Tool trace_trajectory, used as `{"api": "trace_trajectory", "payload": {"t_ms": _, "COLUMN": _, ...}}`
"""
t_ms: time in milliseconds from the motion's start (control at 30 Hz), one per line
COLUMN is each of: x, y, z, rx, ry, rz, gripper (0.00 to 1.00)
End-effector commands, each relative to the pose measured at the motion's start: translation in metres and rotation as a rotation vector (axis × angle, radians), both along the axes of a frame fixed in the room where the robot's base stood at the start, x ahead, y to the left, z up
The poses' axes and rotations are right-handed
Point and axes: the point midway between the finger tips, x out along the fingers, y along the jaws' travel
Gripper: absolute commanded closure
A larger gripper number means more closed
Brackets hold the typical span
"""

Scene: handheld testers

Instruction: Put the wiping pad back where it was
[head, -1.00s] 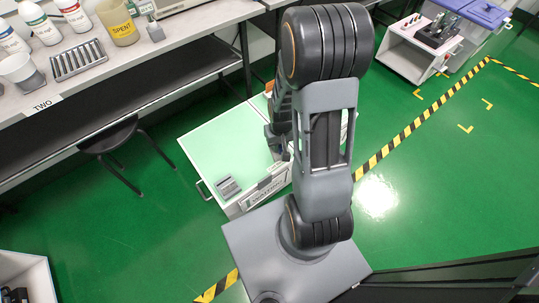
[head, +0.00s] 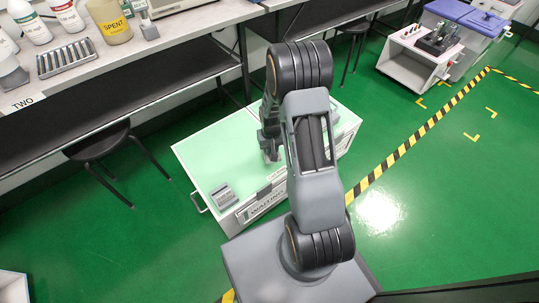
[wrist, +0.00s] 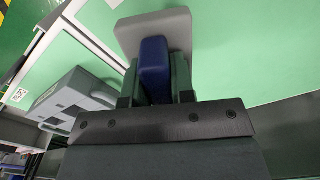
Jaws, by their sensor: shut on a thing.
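In the wrist view my gripper (wrist: 155,88) is shut on the blue handle (wrist: 154,62) of the wiping pad, a flat grey rounded plate (wrist: 178,25). The pad is over a pale green surface; I cannot tell whether it touches it. In the head view my gripper (head: 271,150) is over the middle of the pale green top of a white cart (head: 205,160), partly behind my own arm. The pad cannot be made out there.
A grey slotted block (head: 223,195) stands on the cart's front left corner. A grey box-like thing (wrist: 75,98) lies left of the gripper in the wrist view. A bench (head: 110,60) with bottles stands behind left, with a black stool (head: 97,142) below.

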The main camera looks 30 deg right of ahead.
Motion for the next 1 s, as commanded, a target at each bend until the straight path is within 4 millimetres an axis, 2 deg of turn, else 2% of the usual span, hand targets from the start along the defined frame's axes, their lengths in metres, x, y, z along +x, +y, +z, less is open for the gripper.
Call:
{"api": "trace_trajectory", "payload": {"t_ms": 233, "x": 0.008, "y": 0.000, "z": -0.011, "rx": 0.000, "ry": 0.001, "rz": 0.000, "gripper": 1.00}}
{"api": "trace_trajectory", "payload": {"t_ms": 467, "x": 0.010, "y": 0.000, "z": -0.043, "rx": 0.000, "ry": 0.002, "rz": 0.000, "gripper": 1.00}}
{"api": "trace_trajectory", "payload": {"t_ms": 900, "x": 0.010, "y": 0.000, "z": -0.046, "rx": 0.000, "ry": 0.001, "rz": 0.000, "gripper": 1.00}}
{"api": "trace_trajectory", "payload": {"t_ms": 933, "x": 0.010, "y": 0.000, "z": -0.046, "rx": 0.000, "ry": 0.001, "rz": 0.000, "gripper": 0.75}}
{"api": "trace_trajectory", "payload": {"t_ms": 1000, "x": 0.010, "y": 0.000, "z": -0.045, "rx": 0.000, "ry": 0.001, "rz": 0.000, "gripper": 0.68}}
